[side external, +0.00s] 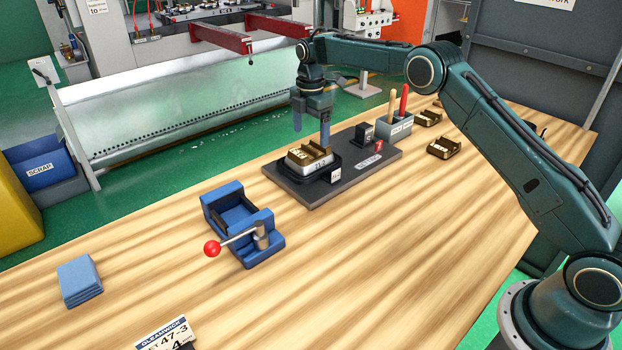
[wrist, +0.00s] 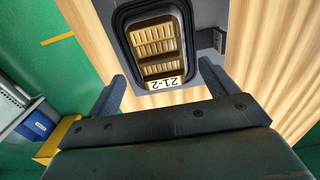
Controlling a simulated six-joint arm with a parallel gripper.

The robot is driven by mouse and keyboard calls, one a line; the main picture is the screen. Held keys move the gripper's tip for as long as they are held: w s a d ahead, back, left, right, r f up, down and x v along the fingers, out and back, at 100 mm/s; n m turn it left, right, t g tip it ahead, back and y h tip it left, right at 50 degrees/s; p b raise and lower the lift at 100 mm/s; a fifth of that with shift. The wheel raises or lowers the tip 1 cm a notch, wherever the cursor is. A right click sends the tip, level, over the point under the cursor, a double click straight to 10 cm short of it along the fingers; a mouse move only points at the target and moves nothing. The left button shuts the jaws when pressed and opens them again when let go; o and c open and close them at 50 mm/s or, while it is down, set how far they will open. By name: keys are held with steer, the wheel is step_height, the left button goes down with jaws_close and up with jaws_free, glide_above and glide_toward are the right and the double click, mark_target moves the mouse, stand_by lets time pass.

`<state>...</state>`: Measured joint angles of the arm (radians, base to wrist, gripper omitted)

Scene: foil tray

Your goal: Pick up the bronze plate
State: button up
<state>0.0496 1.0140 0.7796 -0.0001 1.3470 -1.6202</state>
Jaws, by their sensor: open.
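The bronze plate (side external: 308,153) is a ribbed, gold-brown block on a silver base in a dark-rimmed holder (side external: 296,171), on a grey board. In the wrist view the bronze plate (wrist: 158,48) shows its grooved top inside the dark rim, with a small white label at its near edge. My gripper (side external: 311,139) points down at the plate, its fingers apart. One finger overlaps the plate in the side view; I cannot tell whether it touches. In the wrist view my open gripper (wrist: 162,72) has a finger either side of the plate's near end, with nothing held.
On the grey board (side external: 350,178) are a small black block (side external: 363,134) and a red tag. A grey holder with tools (side external: 394,127) stands behind. Two bronze-brown pieces (side external: 445,147) lie to the right. A blue vise (side external: 240,222) and blue cloths (side external: 79,281) are left; wood between is clear.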

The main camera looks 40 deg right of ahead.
mark_target(309, 148)
steer(key=shift+w+a+f, duration=0.1)
steer(key=shift+f, duration=2.15)
steer(key=shift+r, duration=0.1)
steer(key=c, duration=1.3)
